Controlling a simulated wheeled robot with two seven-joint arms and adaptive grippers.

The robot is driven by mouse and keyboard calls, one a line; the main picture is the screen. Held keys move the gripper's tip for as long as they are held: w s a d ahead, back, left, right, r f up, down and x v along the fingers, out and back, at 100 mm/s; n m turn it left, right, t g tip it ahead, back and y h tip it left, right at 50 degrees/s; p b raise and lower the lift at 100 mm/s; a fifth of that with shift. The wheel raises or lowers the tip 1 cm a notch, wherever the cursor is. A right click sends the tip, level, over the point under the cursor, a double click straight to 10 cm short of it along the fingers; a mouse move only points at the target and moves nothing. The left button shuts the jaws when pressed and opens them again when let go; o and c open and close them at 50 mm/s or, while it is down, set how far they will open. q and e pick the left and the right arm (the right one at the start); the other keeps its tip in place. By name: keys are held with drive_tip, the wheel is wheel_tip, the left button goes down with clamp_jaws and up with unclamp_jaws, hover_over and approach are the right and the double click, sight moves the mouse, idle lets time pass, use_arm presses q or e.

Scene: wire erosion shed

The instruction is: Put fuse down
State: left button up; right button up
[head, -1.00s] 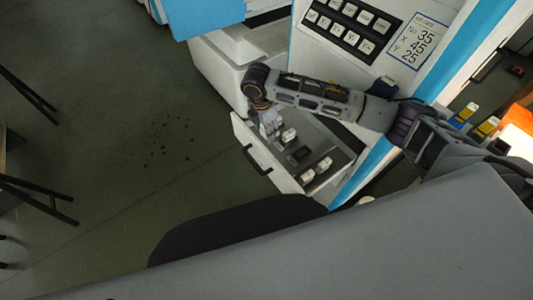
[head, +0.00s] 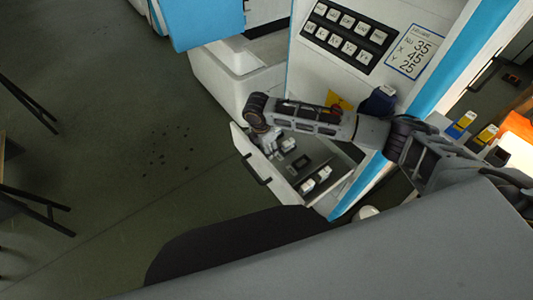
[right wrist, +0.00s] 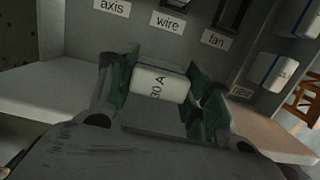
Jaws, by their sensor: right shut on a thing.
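A white fuse (right wrist: 160,83) with a blue edge line and the marking 30 A is held crosswise between the green-padded fingers of my right gripper, in the right wrist view. My right gripper (head: 270,145) is shut on it. In the head view the gripper points down at the left end of the open fuse drawer (head: 282,183), and the held fuse is hard to make out there. In the right wrist view, labels reading axis, wire and fan lie beyond the fuse, apart from it. My left gripper is not in view.
Other white fuses sit in the drawer, such as one at the front (head: 307,187) and one in the wrist view (right wrist: 268,71). A dark socket (right wrist: 232,14) is above the fan label. The machine's keypad (head: 345,36) stands behind. Open floor lies left.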

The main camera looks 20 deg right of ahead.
drive_tip(key=shift+f, duration=0.35)
wheel_tip(320, 180, down, 2)
drive_tip(key=shift+f, duration=0.5)
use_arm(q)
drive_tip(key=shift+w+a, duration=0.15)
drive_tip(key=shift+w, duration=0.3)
use_arm(e)
drive_tip(key=shift+f, duration=0.2)
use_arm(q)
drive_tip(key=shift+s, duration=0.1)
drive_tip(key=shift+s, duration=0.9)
use_arm(e)
drive_tip(key=shift+f, duration=0.4)
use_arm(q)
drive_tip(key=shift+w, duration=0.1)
use_arm(e)
drive_tip(key=o, duration=1)
drive_tip(key=shift+s, duration=0.1)
